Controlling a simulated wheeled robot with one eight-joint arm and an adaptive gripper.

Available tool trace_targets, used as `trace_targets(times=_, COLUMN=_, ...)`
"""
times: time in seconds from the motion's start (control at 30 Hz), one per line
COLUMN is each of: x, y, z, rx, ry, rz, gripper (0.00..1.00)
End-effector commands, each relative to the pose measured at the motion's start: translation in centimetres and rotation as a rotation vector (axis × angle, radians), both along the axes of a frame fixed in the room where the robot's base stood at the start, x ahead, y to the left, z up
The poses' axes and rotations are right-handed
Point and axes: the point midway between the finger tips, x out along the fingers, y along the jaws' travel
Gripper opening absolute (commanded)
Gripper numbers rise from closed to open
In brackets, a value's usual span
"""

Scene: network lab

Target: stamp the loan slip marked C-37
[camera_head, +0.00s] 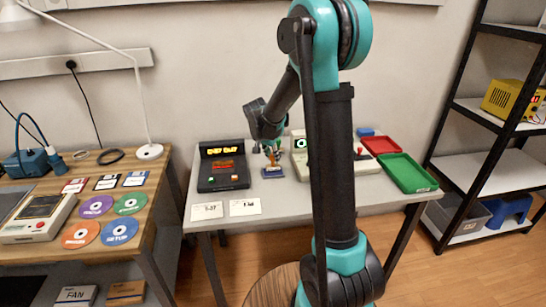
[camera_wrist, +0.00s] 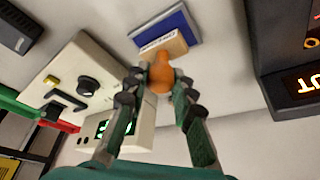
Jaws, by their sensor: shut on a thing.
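My gripper (camera_wrist: 155,90) is shut on the orange knob handle (camera_wrist: 161,76) of a stamp with a wooden block (camera_wrist: 163,47). The block is at or just over a blue ink pad (camera_wrist: 176,24); I cannot tell whether they touch. In the head view the ink pad (camera_head: 273,172) sits on the grey table, with my gripper (camera_head: 270,150) above it. Two white slips lie at the table's front left. The left slip (camera_head: 207,211) has a mark that seems to end in 37, its letter unclear. The right slip (camera_head: 245,207) has a mark too small to read.
A black device with a lit display (camera_head: 223,165) stands left of the pad. A cream device (camera_head: 345,175) stands right of it, partly behind my arm. A red tray (camera_head: 380,145) and green tray (camera_head: 408,173) lie at right. A wooden desk (camera_head: 155,205) with discs stands left.

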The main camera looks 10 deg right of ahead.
Motion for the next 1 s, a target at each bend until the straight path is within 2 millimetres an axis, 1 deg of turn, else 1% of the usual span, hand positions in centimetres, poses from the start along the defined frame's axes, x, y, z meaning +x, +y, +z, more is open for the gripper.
trace_targets(times=1.0, x=0.02, y=0.0, z=-0.97, rx=0.0, ry=0.0, rz=0.0, gripper=0.06)
